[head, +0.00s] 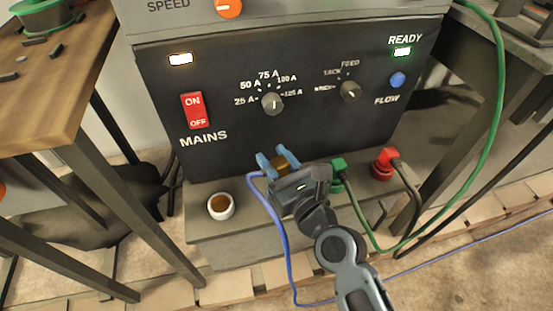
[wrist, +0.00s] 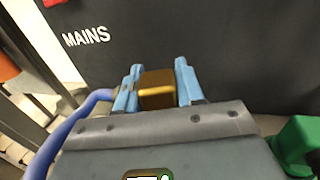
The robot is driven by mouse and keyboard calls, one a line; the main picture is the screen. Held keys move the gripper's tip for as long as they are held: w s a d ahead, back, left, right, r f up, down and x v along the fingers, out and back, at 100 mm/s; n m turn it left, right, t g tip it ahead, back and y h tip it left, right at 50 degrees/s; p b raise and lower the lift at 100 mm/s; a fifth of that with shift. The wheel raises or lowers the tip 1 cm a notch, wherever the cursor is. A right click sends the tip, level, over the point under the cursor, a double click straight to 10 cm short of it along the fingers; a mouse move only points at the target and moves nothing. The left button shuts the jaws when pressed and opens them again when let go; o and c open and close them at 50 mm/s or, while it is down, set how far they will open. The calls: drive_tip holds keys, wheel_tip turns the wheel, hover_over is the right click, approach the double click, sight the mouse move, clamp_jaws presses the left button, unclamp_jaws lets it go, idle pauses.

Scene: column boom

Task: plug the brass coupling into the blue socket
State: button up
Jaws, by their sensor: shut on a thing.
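My gripper (head: 277,161) has light blue fingers shut on the brass coupling (head: 281,167), in front of the lower part of the black panel. In the wrist view my gripper (wrist: 157,82) shows the coupling (wrist: 158,92) as a short brass block between the fingers. A blue hose (head: 281,222) runs from beside the gripper down to the floor; the wrist view shows it curving in at the left (wrist: 72,124), its joint with the coupling hidden. I cannot make out a blue socket in either view; the gripper covers part of the ledge.
A white cup-like ring with a brown inside (head: 220,207) is on the grey ledge (head: 232,248), left of my gripper. Close on the right are a green plug (head: 338,170) and a red plug (head: 384,162) with cables. A wooden table (head: 50,85) stands left.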

drive_tip(key=shift+f+b, duration=1.45)
drive_tip(key=shift+f, duration=0.3)
drive_tip(key=shift+f, duration=0.55)
idle(0.5)
drive_tip(key=o, duration=0.9)
drive_tip(key=shift+c, duration=0.2)
drive_tip(key=b+v, duration=0.2)
drive_tip(key=v, duration=0.9)
drive_tip(key=shift+s, duration=0.1)
idle(0.4)
